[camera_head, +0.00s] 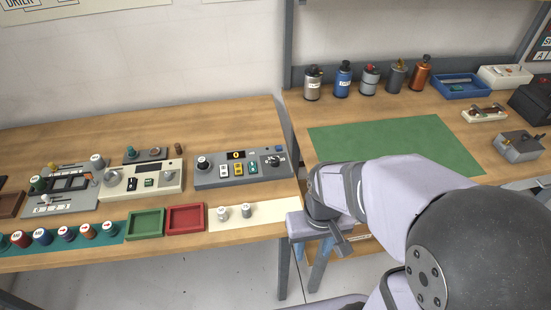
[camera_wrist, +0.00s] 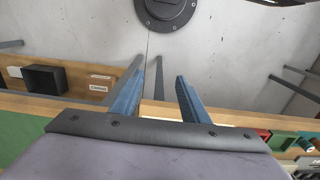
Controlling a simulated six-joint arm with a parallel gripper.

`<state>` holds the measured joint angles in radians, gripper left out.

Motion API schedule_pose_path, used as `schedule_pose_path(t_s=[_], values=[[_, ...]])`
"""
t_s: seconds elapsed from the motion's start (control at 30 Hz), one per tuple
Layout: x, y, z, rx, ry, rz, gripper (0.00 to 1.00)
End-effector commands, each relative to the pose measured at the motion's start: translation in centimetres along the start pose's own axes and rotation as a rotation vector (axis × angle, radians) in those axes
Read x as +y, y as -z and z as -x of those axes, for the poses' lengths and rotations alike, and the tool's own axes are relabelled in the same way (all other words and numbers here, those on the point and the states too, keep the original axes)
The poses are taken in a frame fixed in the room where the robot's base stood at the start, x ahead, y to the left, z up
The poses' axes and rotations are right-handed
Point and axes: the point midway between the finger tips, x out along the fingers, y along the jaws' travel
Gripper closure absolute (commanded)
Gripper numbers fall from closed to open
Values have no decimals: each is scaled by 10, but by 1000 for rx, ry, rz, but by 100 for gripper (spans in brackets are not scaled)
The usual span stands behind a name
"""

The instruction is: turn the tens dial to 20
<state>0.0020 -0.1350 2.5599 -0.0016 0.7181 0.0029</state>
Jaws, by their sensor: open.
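A grey control panel (camera_head: 240,168) with a small display reading 0 stands on the left table, near its right end. It has a black-and-silver knob (camera_head: 203,163) at its left, small coloured buttons in the middle and another dial (camera_head: 272,161) at its right. The lettering is too small to tell which is the tens dial, or its setting. My gripper (camera_head: 342,242) is low and to the right of the panel, beyond the table's front right corner and apart from it. In the wrist view my gripper (camera_wrist: 158,92) has its two blue-grey fingers spread, with nothing between them.
A cream panel (camera_head: 145,180) stands left of the grey one. A green tray (camera_head: 146,223), a red tray (camera_head: 186,218) and a cream mat (camera_head: 265,212) with two small knobs lie in front. The right table holds a green mat (camera_head: 400,143) and several canisters behind it.

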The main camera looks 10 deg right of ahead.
Motion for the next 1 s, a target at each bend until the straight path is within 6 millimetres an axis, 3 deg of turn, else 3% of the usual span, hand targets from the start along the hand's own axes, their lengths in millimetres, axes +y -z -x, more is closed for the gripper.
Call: schedule_pose_path(t_s=[0.27, 0.37, 0.47, 0.63, 0.73, 0.83, 0.9, 1.0], values=[[2, -22, -26, -145, 1, -12, 59], [4, -11, -36, -189, 3, -20, 59], [2, 23, -47, -194, 15, -43, 59], [-2, 116, -61, -97, 54, -76, 59], [-6, 178, -59, 6, 79, -60, 59], [-10, 237, -41, 134, 99, -23, 59], [-12, 275, -18, 234, 107, 11, 59], [-14, 316, 12, 351, 109, 77, 59]])
